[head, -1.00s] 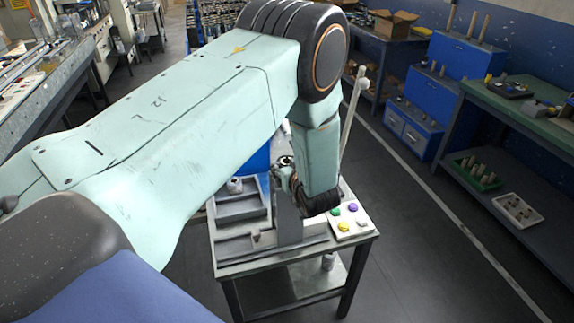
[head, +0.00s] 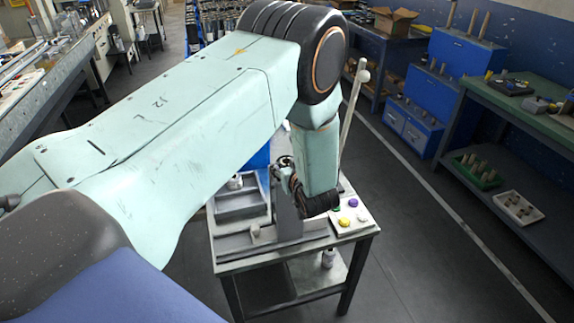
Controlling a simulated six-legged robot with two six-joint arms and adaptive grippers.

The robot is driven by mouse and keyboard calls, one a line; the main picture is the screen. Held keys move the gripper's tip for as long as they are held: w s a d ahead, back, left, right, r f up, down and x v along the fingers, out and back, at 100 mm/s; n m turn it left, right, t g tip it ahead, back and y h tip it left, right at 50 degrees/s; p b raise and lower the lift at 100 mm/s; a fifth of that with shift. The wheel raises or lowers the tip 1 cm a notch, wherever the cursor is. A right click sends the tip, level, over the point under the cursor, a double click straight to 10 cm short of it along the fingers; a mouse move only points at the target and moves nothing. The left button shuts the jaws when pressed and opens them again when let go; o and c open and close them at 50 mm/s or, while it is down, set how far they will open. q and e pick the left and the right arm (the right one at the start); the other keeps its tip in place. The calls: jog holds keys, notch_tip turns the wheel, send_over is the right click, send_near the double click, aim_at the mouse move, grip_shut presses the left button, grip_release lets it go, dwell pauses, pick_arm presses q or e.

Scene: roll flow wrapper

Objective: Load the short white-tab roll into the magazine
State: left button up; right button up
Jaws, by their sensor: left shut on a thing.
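My left gripper (head: 285,168) is shut at the upper end of a grey upright plate (head: 288,215) on the small table. What it holds is small, dark and partly hidden, and I cannot tell whether it is the short white-tab roll. A pale board at the table's right holds a yellow disc (head: 344,222), a purple disc (head: 353,203), a small whitish piece (head: 362,218) and a green disc mostly behind my wrist. A grey tray (head: 240,211) with compartments is at the table's left, with a small whitish cylinder (head: 235,183) at its back. I cannot identify the magazine. My right gripper is out of view.
My left arm covers much of the left and middle. A pale pole (head: 353,105) rises behind the table. A green-topped bench (head: 530,118) is at right. The floor between is clear.

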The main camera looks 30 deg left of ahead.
pick_arm(q)
jog(key=o, duration=1.3)
jog(key=shift+o, duration=0.2)
jog(key=shift+f, duration=0.1)
jog(key=shift+s+d+r, duration=0.2)
jog(key=shift+d, duration=0.15)
jog(key=v, duration=0.6)
jog(key=shift+s+r, duration=0.2)
jog(key=shift+s, duration=0.05)
jog(key=shift+d, duration=0.15)
